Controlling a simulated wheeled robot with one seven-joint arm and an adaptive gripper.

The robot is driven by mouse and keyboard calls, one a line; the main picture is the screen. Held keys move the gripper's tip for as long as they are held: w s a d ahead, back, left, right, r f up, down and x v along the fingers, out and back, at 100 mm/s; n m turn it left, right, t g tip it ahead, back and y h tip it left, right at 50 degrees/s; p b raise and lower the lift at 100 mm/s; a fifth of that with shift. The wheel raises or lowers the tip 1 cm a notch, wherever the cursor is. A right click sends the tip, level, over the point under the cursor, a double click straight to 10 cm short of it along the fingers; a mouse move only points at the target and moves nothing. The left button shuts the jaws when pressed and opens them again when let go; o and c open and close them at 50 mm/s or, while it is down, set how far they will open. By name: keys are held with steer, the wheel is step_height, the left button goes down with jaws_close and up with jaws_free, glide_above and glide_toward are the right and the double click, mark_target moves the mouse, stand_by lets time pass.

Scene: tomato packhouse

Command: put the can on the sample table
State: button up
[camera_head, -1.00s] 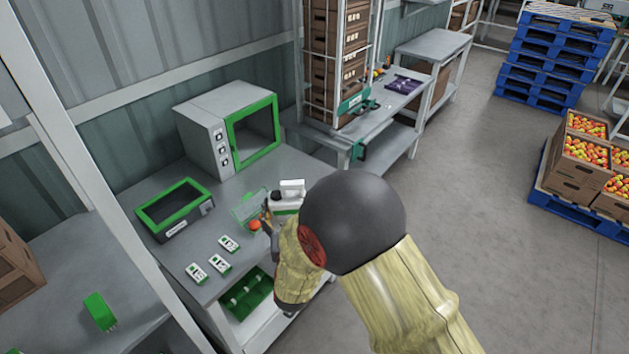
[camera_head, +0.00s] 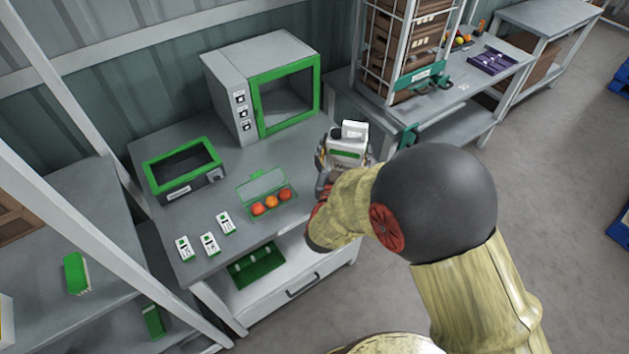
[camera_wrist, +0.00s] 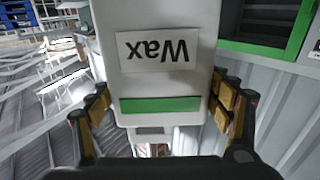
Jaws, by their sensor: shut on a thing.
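The can is a white container with a green band and a label reading "Wax" (camera_wrist: 160,80); in the wrist view it appears upside down and fills the middle. My gripper (camera_wrist: 165,108) is shut on it, with a finger on each side. In the head view the can (camera_head: 347,152) is upright at the right end of a grey table (camera_head: 160,221), which bears a green-framed oven and small instruments. My forearm hides part of the gripper there. I cannot tell whether the can's base touches the tabletop.
On the table stand the oven (camera_head: 228,97), a green-rimmed box (camera_head: 188,187), an open clear punnet (camera_head: 262,184) with three tomatoes, and three small white devices (camera_head: 209,243). A caged stack of crates (camera_head: 411,45) stands on the bench to the right. The table's middle has some free room.

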steer(key=s+a+r+y+b, duration=0.1)
steer(key=s+a, duration=0.2)
steer(key=a, duration=0.4)
steer(key=s+a+r, duration=0.1)
steer(key=s+a, duration=0.2)
steer(key=a, duration=0.5)
steer(key=w+d+f+b, duration=0.5)
steer(key=w+f, duration=0.7)
steer(key=f, duration=0.1)
steer(key=shift+d+f+n+b, duration=0.15)
steer(key=shift+f+n+b, duration=0.05)
steer(key=shift+n+b, duration=0.1)
steer(key=shift+w+f, duration=0.1)
steer(key=o, duration=1.6)
steer(key=shift+f, duration=0.25)
steer(key=o, duration=0.4)
steer(key=shift+o, duration=0.4)
steer(key=shift+r, duration=0.1)
